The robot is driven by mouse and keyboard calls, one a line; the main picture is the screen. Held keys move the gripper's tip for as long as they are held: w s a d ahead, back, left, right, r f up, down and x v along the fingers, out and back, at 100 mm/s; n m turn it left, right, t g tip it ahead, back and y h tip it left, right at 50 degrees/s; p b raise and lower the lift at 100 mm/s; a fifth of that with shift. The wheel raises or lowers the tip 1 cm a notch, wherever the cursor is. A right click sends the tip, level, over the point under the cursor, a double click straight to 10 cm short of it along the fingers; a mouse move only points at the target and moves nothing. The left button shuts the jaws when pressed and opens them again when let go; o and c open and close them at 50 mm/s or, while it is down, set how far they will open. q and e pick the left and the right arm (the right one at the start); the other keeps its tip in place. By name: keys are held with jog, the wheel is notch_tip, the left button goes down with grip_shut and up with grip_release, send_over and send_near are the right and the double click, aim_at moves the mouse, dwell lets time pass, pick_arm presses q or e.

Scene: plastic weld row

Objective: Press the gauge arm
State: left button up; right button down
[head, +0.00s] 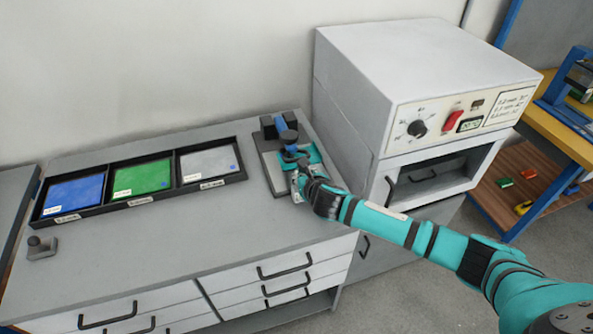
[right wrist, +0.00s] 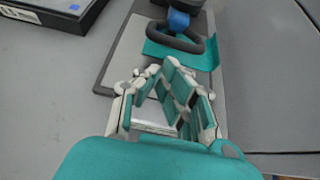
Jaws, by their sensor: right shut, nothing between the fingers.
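The gauge stands at the right end of the grey bench, on a grey base plate (head: 270,168), with a dark block at its back. Its blue arm (head: 286,134) ends in a dark loop handle, which shows clearly in the right wrist view (right wrist: 175,40). A teal sheet (right wrist: 207,53) lies under the handle. My right gripper (head: 297,170) is shut and empty at the front of the gauge. In the right wrist view its fingertips (right wrist: 162,68) are just short of the handle; I cannot tell whether they touch it. My left gripper is not in view.
A black tray with blue (head: 75,194), green (head: 142,178) and grey (head: 208,164) sheets lies left of the gauge. A small knobbed grey block (head: 41,248) sits at the front left. A white oven (head: 400,75) stands close on the right. The bench front is clear.

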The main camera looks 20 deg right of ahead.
jog(key=shift+x, duration=2.45)
